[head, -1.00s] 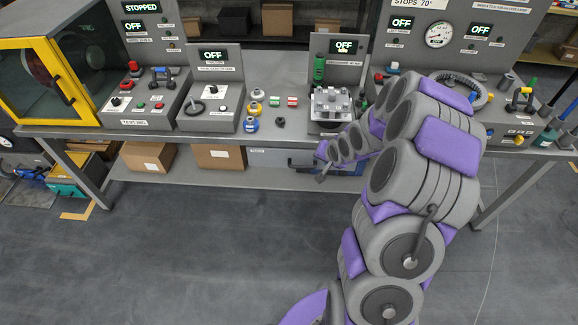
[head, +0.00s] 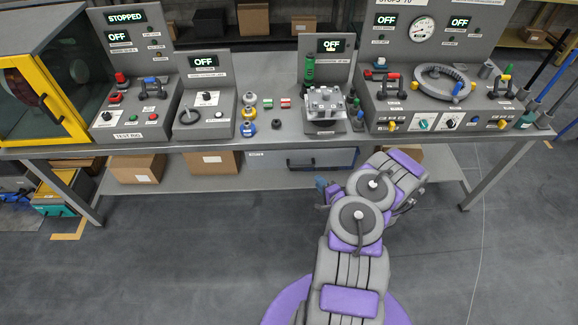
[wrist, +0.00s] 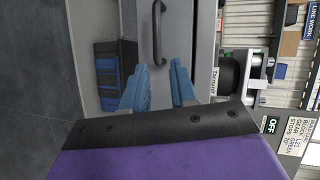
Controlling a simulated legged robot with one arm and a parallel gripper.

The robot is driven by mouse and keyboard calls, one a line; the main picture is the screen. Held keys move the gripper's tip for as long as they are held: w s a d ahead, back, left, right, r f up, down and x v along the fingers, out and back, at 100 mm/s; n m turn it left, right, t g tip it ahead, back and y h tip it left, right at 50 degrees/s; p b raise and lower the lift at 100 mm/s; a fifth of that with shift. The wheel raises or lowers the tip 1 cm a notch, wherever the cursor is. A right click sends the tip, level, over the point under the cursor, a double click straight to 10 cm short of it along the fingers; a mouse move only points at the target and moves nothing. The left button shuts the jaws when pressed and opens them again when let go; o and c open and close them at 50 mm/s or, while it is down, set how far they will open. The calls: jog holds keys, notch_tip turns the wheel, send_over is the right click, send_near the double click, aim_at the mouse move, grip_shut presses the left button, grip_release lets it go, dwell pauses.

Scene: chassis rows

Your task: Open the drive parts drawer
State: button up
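A grey drawer front (wrist: 190,40) with a dark bar handle (wrist: 158,32) fills the upper middle of the wrist view. In the head view, a drawer front with a dark handle (head: 318,164) shows under the workbench; its label cannot be read there. The drawer looks shut. My gripper (wrist: 160,82) has two blue fingers spread apart, with nothing between them. The handle lies beyond the fingertips, roughly in line with the gap, and is not touched. In the head view my gripper (head: 326,190) is below and in front of the drawer, partly hidden by my arm.
The workbench (head: 270,139) carries control panels, knobs and a metal fixture (head: 326,104). Cardboard boxes (head: 137,167) stand on its lower shelf (head: 260,180). Blue and dark bins (wrist: 108,65) show beside the drawer in the wrist view. The floor in front is clear.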

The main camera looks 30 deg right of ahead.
aim_at(302, 167)
jog(key=shift+m+t+h, duration=0.3)
jog(key=shift+m+t, duration=0.1)
jog(key=shift+m, duration=0.4)
jog(key=shift+a+f+b+x, duration=0.25)
jog(key=shift+b+x, duration=0.75)
jog(key=shift+x, duration=1.5)
jog(key=shift+a+f+b+x, duration=0.1)
jog(key=shift+f+b+x, duration=0.6)
jog(key=shift+x, duration=1.75)
jog(key=shift+a+f+b+x, duration=0.15)
jog(key=shift+b+x, duration=1.1)
jog(key=shift+x, duration=1.25)
jog(key=shift+s+r, duration=0.1)
jog(key=shift+s, duration=0.05)
jog(key=shift+c, duration=0.2)
grip_shut()
jog(key=shift+s, duration=0.1)
